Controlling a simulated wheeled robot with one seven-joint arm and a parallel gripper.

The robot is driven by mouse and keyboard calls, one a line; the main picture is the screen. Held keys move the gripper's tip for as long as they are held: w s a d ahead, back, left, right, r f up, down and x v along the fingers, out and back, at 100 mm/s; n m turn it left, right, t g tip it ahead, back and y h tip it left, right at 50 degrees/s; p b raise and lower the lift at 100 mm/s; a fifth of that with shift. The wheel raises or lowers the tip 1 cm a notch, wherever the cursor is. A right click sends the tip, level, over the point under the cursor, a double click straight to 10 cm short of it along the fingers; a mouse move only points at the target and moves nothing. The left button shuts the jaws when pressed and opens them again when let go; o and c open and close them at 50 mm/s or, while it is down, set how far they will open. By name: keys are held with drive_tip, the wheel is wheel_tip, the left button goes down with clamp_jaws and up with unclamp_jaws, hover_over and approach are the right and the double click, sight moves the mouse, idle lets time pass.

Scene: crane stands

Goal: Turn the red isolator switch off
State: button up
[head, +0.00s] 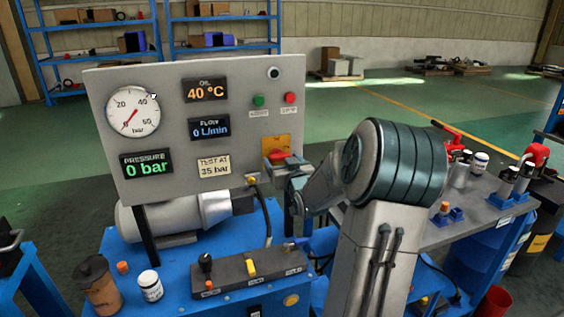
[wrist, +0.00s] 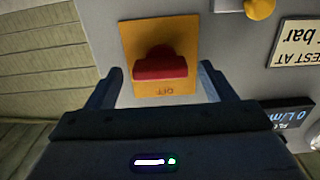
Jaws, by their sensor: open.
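The red isolator switch (wrist: 160,67) sits on a yellow plate (wrist: 132,40) on the grey panel. In the wrist view the plate appears upside down, with an "OFF" label near its lower edge. In the head view the switch (head: 278,155) is at the panel's lower right, partly hidden by my arm. My gripper (wrist: 160,76) is open, with one finger on each side of the switch in the wrist view. I see a gap between each finger and the red handle. I cannot tell how deep the fingers reach.
The grey panel (head: 215,100) carries a gauge (head: 132,113), displays, a green button (head: 258,101) and a red button (head: 290,98). Levers (head: 205,263) stand on the blue bench below. A side table (head: 480,205) with tools is at right. Open floor lies behind.

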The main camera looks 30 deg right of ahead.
drive_tip(key=shift+w, duration=0.1)
drive_tip(key=c, duration=1)
drive_tip(key=shift+f+n+b, duration=0.15)
drive_tip(key=shift+n+b, duration=0.15)
drive_tip(key=shift+b, duration=0.3)
drive_tip(key=n+b, duration=0.2)
drive_tip(key=b, duration=0.2)
drive_tip(key=shift+a+f+n+b, duration=0.1)
drive_tip(key=shift+f+n+b, duration=0.05)
drive_tip(key=shift+n+b, duration=0.15)
drive_tip(key=n+b, duration=0.5)
drive_tip(key=b, duration=0.2)
drive_tip(key=shift+n, duration=0.3)
drive_tip(key=n+b, duration=0.5)
drive_tip(key=shift+b, duration=0.35)
drive_tip(key=shift+r+n+b, duration=0.2)
drive_tip(key=shift+n+b, duration=0.5)
drive_tip(key=shift+n, duration=0.35)
drive_tip(key=shift+r+n+b, duration=0.15)
drive_tip(key=shift+n+b, duration=0.55)
drive_tip(key=shift+n, duration=0.35)
